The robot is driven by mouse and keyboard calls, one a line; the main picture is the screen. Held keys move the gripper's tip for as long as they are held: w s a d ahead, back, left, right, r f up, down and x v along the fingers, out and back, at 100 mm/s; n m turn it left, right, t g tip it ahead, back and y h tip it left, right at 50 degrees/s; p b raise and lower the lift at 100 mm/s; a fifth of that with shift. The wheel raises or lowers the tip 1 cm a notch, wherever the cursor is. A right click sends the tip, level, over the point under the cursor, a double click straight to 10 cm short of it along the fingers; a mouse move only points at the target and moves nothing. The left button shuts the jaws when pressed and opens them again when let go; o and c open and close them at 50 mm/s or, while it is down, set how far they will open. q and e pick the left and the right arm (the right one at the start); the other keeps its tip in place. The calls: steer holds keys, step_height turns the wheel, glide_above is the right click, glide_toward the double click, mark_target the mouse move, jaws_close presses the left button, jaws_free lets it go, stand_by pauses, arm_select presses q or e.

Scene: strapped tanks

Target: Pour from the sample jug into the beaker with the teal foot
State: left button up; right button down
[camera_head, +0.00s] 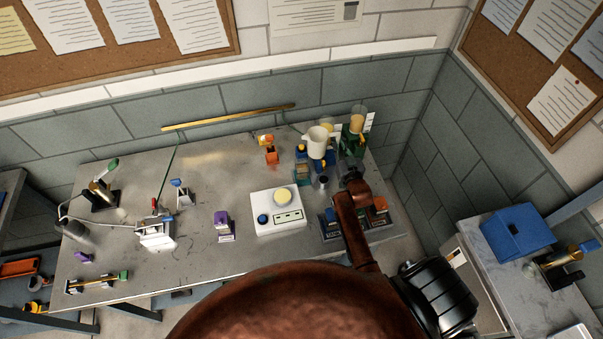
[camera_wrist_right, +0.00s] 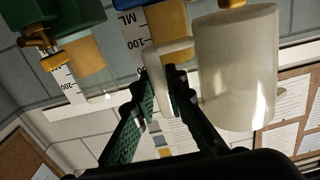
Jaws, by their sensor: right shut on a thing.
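The white sample jug (camera_head: 317,146) stands out at the back right of the bench in the head view, about upright. It fills the right of the wrist view (camera_wrist_right: 238,70), which is upside down. My right gripper (camera_wrist_right: 160,90) is shut on the jug's handle; in the head view the gripper (camera_head: 350,174) is dark and partly hidden by my arm. A small teal piece (camera_head: 304,174) sits below the jug in the picture; I cannot tell whether it is the beaker's foot. The jug's contents are not visible. My left gripper is not in view.
A green-based tank (camera_head: 352,143) with yellow contents stands right of the jug; another yellow tank (camera_wrist_right: 168,30) is close behind it. Scale boards marked ML stand beside them. A white device (camera_head: 277,212) with a yellowish disc sits mid-bench. The bench between the left fixtures is partly clear.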

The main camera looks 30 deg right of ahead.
steer(key=s+d+r+p, duration=0.1)
steer(key=d+r+p, duration=0.1)
steer(key=d, duration=0.3)
steer(key=shift+r, duration=0.65)
steer(key=shift+s+a, duration=0.1)
